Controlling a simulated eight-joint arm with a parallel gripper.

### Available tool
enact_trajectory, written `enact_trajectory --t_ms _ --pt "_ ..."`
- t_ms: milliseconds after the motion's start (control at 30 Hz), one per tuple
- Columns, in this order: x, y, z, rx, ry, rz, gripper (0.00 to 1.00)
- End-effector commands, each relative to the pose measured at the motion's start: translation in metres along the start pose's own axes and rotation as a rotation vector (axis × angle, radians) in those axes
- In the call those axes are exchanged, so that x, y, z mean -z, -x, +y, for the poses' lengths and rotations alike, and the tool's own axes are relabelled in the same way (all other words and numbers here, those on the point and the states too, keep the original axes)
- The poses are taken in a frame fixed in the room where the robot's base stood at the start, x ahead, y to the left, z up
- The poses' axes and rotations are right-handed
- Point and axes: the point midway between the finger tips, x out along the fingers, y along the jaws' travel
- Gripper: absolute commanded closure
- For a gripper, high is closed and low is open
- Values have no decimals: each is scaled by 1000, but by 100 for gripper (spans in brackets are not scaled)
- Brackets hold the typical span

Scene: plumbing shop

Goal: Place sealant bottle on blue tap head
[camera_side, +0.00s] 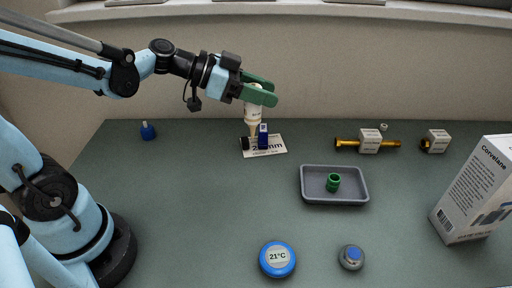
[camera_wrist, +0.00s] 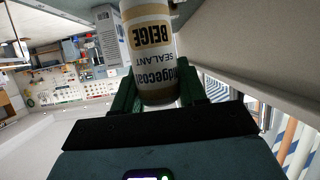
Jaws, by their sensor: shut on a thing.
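My gripper (camera_side: 268,93) has green fingers shut around the sealant bottle (camera_side: 254,114), a white bottle with a beige tapered nozzle pointing down. The nozzle end is just above or at a white card, beside a small dark blue block; I cannot tell whether it touches. In the wrist view the bottle (camera_wrist: 152,58) fills the space between the green fingers (camera_wrist: 155,92), its label reading BEIGE SEALANT. A small blue knob with a pale stem (camera_side: 148,131), which looks like the blue tap head, stands at the back left of the bench, well left of my gripper.
The white card (camera_side: 276,147) carries the blue block (camera_side: 263,141) and a dark round piece. A grey tray (camera_side: 311,196) holds a green fitting (camera_side: 333,183). Brass fittings (camera_side: 369,142), a tall box (camera_side: 473,195), a blue 21°C disc (camera_side: 277,260) and a grey-blue round piece (camera_side: 351,257) stand around.

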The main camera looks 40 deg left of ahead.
Motion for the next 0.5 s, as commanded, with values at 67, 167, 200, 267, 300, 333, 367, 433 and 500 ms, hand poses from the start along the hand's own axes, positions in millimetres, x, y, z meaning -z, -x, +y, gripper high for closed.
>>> enact_trajectory --t_ms 67,167,200,267,300,333,367,433,500 --pt "10 -19 26 -62 -26 -3 92" --pt "20 -38 58 -125 -54 -7 92" --pt "24 -44 71 -152 -64 -8 92" --pt "30 -54 91 -190 -82 -9 92" --pt "33 -59 105 -215 -93 -10 92" --pt "36 -63 116 -234 -101 -10 92" --pt "38 -67 127 -254 -109 -10 92" --pt "44 -74 154 -299 -129 -9 92" --pt "48 -80 181 -344 -150 -9 92"
